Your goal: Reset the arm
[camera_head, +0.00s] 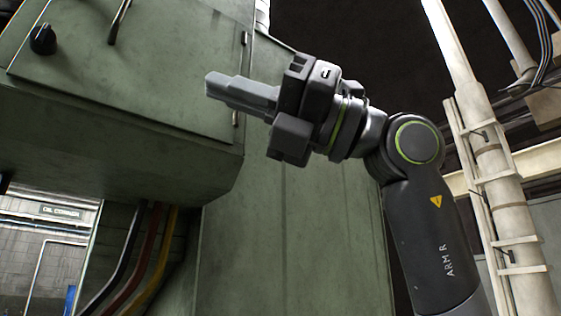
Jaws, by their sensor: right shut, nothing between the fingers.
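My right arm (428,235), marked "ARM R", rises from the lower right and bends to the left at a joint with a green ring. Its right gripper (212,88) points left in front of the green machine cabinet. The grey fingers are together with nothing between them. From this one view I cannot tell how far the fingers are from the cabinet face. My left gripper is not in view.
The green machine cabinet (110,130) fills the left, with a black knob (42,39) and a handle. Dark, red and yellow hoses (148,262) hang below it. Pale pipes with ladder-like brackets (497,190) stand at right, behind my arm.

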